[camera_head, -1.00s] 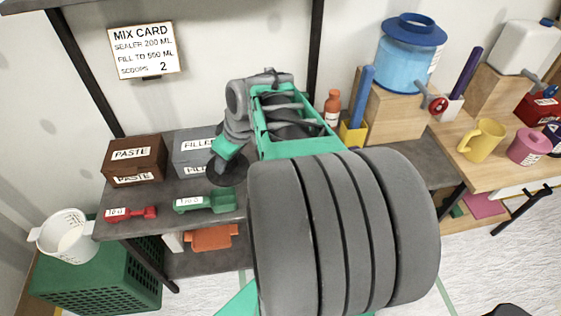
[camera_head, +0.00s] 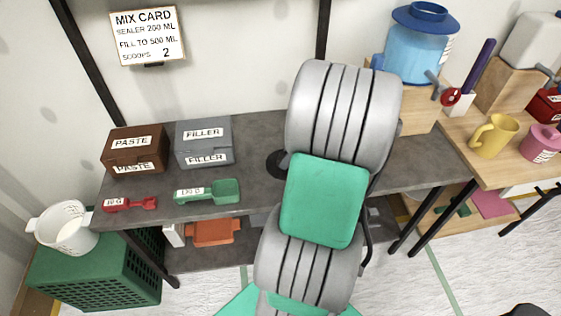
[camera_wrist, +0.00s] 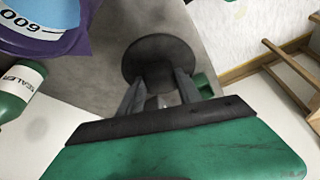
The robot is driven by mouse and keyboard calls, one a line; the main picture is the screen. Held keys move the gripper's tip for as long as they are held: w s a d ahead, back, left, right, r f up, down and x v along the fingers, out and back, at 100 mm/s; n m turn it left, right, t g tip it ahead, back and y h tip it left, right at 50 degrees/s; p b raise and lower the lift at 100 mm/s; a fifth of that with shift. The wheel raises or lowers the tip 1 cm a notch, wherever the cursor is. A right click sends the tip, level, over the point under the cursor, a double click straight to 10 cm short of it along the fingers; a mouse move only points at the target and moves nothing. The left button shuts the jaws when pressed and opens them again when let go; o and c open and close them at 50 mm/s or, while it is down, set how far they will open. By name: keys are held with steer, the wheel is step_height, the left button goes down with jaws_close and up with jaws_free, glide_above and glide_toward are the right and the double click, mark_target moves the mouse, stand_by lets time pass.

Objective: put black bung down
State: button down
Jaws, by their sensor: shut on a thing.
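The black bung (camera_wrist: 160,58) is a round dark disc in the wrist view, with a short stem between my fingers. My gripper (camera_wrist: 160,95) is shut on it. The disc is beyond the fingertips, over the grey tabletop; I cannot tell whether it touches it. In the head view a dark disc (camera_head: 277,163), which looks like the bung, shows partly behind my arm above the grey table (camera_head: 255,140). My gripper is hidden by my arm there.
A purple-rimmed jug (camera_wrist: 85,45) and a green sealer bottle (camera_wrist: 20,90) are close on the left in the wrist view. A filler box (camera_head: 204,142), a paste box (camera_head: 136,150) and a green scoop (camera_head: 210,192) are on the table's left. A blue-lidded dispenser (camera_head: 418,45) stands right.

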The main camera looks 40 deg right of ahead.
mark_target(281, 158)
steer(key=w+f, duration=0.3)
steer(key=shift+a+f, duration=0.1)
steer(key=shift+f, duration=0.15)
step_height(281, 158, down, 3)
steer(key=shift+r+p, duration=0.15)
steer(key=shift+p, duration=0.55)
steer(key=shift+f, duration=0.4)
steer(key=c, duration=0.8)
jaws_free()
